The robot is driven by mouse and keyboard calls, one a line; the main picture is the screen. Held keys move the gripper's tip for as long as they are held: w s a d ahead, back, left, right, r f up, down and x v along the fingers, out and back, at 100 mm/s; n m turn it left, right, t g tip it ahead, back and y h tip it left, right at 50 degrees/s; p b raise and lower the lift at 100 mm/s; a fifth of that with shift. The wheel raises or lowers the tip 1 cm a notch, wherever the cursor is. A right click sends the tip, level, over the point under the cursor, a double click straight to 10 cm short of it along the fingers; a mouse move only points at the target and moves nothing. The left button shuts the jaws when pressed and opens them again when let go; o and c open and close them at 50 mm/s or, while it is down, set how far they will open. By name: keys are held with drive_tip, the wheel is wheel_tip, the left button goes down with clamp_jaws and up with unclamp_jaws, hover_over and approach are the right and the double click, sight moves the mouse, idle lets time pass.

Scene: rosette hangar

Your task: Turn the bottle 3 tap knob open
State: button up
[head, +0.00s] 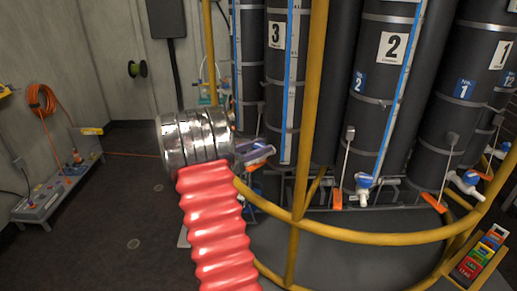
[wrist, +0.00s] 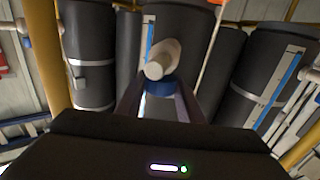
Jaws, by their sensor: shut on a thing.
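Bottle 3 (head: 278,75) is a tall dark cylinder with a white "3" label, standing behind the yellow rail in the head view. My gripper (head: 262,154) reaches through the rail, low in front of it. In the wrist view my gripper (wrist: 160,98) has a finger on each side of a blue tap knob (wrist: 160,84) and is shut on it. The white tap body (wrist: 163,60) shows just beyond the knob. In the head view my arm and gripper hide this tap, and the knob's turn angle cannot be told.
A yellow rail (head: 308,110) curves around the bottles, close to my arm. Bottle 2 (head: 384,90) and bottle 1 (head: 468,100) stand to the right, with their own taps and orange-ended levers.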

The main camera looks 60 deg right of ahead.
drive_tip(key=shift+s+d+t, duration=0.1)
drive_tip(key=shift+s+t, duration=0.1)
drive_tip(key=shift+t, duration=0.1)
drive_tip(key=shift+s+n+t+h, duration=0.15)
drive_tip(key=shift+n+t+h, duration=0.75)
drive_tip(key=shift+n+t, duration=2)
drive_tip(key=shift+t, duration=0.85)
drive_tip(key=shift+n+t, duration=0.9)
drive_tip(key=shift+t, duration=0.85)
drive_tip(key=shift+d+n+t+y, duration=0.1)
drive_tip(key=shift+n+t+y, duration=0.6)
drive_tip(key=shift+n+t, duration=0.85)
drive_tip(key=shift+n+t+y, duration=0.7)
drive_tip(key=shift+n+t, duration=0.25)
drive_tip(key=shift+t, duration=1.1)
drive_tip(key=shift+n+t+y, duration=1.5)
drive_tip(key=shift+t+y, duration=0.1)
drive_tip(key=shift+t, duration=0.1)
drive_tip(key=shift+r+n+t+y, duration=0.1)
drive_tip(key=shift+n+t+y, duration=0.3)
drive_tip(key=shift+y, duration=0.1)
drive_tip(key=o, duration=0.8)
drive_tip(key=shift+o, duration=1.3)
drive_tip(key=shift+w, duration=0.25)
